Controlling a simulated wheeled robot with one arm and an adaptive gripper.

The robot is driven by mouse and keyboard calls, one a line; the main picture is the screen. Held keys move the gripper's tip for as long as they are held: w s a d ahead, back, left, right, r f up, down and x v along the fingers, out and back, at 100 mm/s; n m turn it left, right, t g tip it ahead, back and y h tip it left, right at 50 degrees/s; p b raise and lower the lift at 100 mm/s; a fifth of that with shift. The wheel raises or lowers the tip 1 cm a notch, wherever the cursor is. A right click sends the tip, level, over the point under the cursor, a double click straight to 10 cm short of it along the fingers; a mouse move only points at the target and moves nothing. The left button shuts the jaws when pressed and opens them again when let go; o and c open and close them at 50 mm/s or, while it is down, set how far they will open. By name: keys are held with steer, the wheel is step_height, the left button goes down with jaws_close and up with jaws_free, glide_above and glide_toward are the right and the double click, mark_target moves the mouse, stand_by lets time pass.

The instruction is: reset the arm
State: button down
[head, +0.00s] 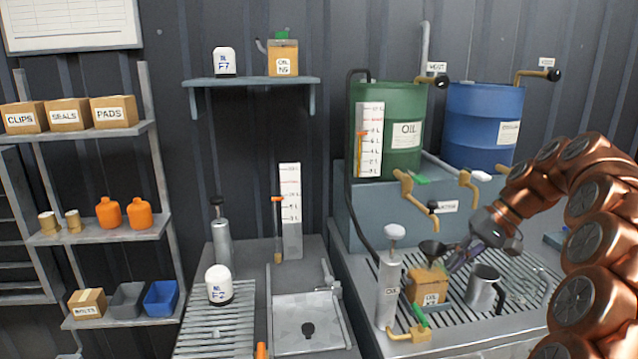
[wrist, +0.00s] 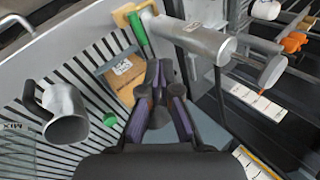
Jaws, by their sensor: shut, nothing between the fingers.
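My copper-coloured arm (head: 590,225) reaches in from the right of the head view. My gripper (head: 457,262) is low over the slatted bench, between a small tan container (head: 428,287) with a dark funnel on it and a grey metal mug (head: 484,290). In the wrist view my gripper (wrist: 156,75) has its purple-sided fingers together with nothing held. The tan container (wrist: 125,75) lies just beyond the fingertips there, and the mug (wrist: 62,115) stands to the left. I cannot tell whether the fingertips touch the container.
A grey pump cylinder (head: 389,290) stands left of the container. A green oil drum (head: 388,130) and a blue drum (head: 484,125) stand behind, with taps in front. A shelf (head: 250,82) and side racks (head: 100,232) hold small goods. Above the bench there is open room.

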steer(key=s+a+r+n+g+h+p, duration=0.1)
steer(key=s+a+n+g+h+p, duration=0.15)
steer(key=s+a, duration=1.2)
steer(key=s+d+f+h+p, duration=0.1)
steer(key=s+f, duration=0.3)
steer(key=s, duration=0.7)
steer(key=s+d+f+h+p, duration=0.1)
steer(key=s+f+h, duration=0.2)
steer(key=s, duration=0.9)
steer(key=shift+d+f+m, duration=0.25)
steer(key=shift+f+m, duration=0.1)
steer(key=shift+f, duration=0.05)
